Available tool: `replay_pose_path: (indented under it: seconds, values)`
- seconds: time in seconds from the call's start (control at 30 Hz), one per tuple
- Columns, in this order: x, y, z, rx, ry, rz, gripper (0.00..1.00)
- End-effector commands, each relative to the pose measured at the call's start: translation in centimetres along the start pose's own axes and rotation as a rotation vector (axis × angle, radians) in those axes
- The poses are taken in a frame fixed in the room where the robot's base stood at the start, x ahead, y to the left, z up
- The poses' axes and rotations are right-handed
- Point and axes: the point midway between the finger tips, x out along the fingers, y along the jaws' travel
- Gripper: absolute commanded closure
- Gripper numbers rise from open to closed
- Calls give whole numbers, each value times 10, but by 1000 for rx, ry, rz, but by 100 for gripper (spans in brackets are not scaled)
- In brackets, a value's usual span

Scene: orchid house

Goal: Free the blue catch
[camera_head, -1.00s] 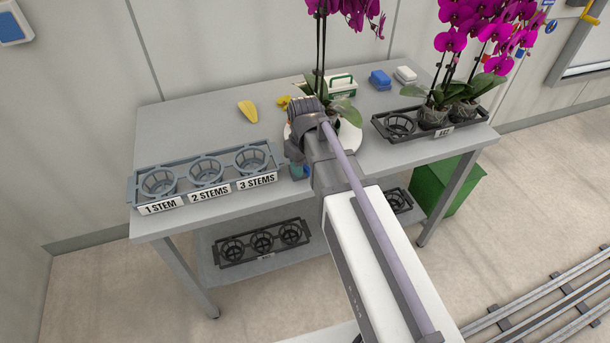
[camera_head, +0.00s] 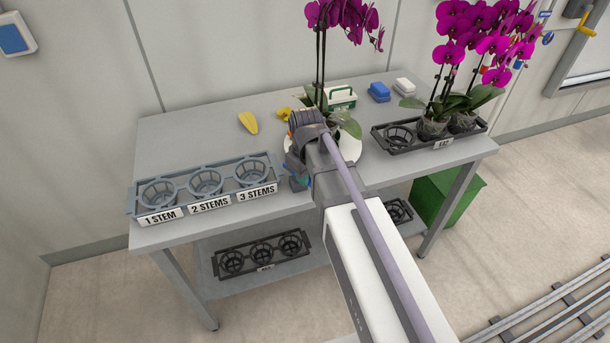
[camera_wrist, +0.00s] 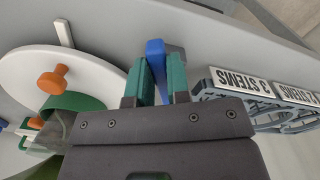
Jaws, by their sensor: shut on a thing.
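The blue catch (camera_wrist: 156,58) stands at the table's front edge in the wrist view, beside a round white turntable (camera_wrist: 98,62). My gripper (camera_wrist: 157,84) has its two teal fingers on either side of the catch, shut on it. In the head view my gripper (camera_head: 298,182) is at the front edge, right of the labelled rack, and my arm largely hides the catch. The turntable (camera_head: 351,147) shows behind my wrist, with a purple-flowered orchid (camera_head: 340,16) above it.
A grey rack (camera_head: 204,204) marked 1 STEM, 2 STEMS and 3 STEMS stands close left of my gripper. A dark tray (camera_head: 428,143) with potted orchids is at right. A yellow object (camera_head: 248,123) and a blue block (camera_head: 379,92) lie farther back. The table's back left is clear.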

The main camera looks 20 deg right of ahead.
Motion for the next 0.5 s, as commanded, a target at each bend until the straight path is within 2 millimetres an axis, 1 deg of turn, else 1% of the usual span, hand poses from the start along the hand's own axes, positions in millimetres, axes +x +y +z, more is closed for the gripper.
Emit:
replay_pose_path:
  seconds: [0.17, 0.2, 0.43, 0.5]
  values:
    - [0, 0, 0, -2, 0, 0, 100]
    - [0, 0, 0, -2, 0, 0, 81]
    - [0, 0, 0, -1, 0, 0, 59]
    - [0, 0, 0, -1, 0, 0, 57]
